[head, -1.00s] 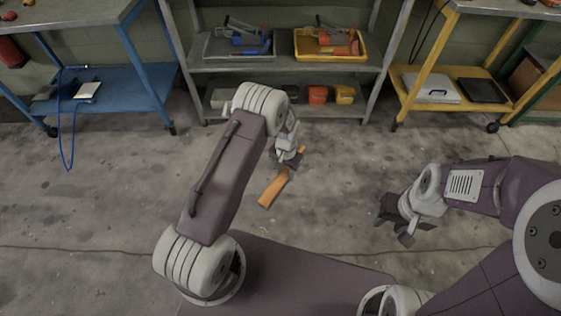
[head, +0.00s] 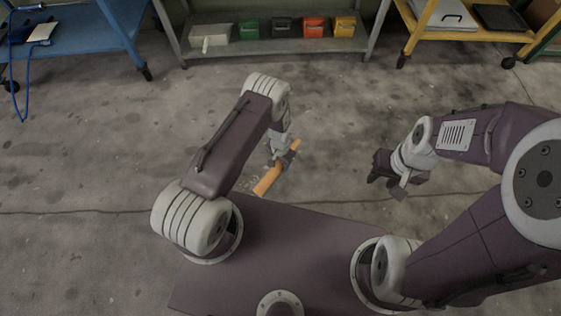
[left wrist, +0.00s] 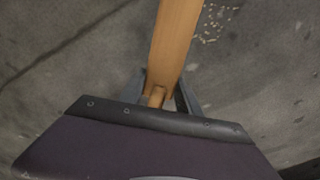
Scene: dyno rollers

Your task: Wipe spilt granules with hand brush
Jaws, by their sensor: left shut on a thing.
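The hand brush (head: 267,181), with an orange wooden body, is held in my left gripper (head: 284,160). Its longer part points down-left in the head view, and a short orange end shows beyond the fingers. In the left wrist view the brush (left wrist: 175,45) runs up from between the fingers; its bristles cannot be made out. Pale spilt granules (left wrist: 211,22) lie scattered on the floor just right of the brush in the left wrist view. My right gripper (head: 387,181) is apart to the right above the floor, its fingers spread and nothing visible between them.
A grey shelf (head: 190,55) with several coloured bins stands at the back. A blue cart (head: 85,40) is at the back left and a yellow one (head: 408,50) at the back right. The concrete floor (head: 130,150) between is clear.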

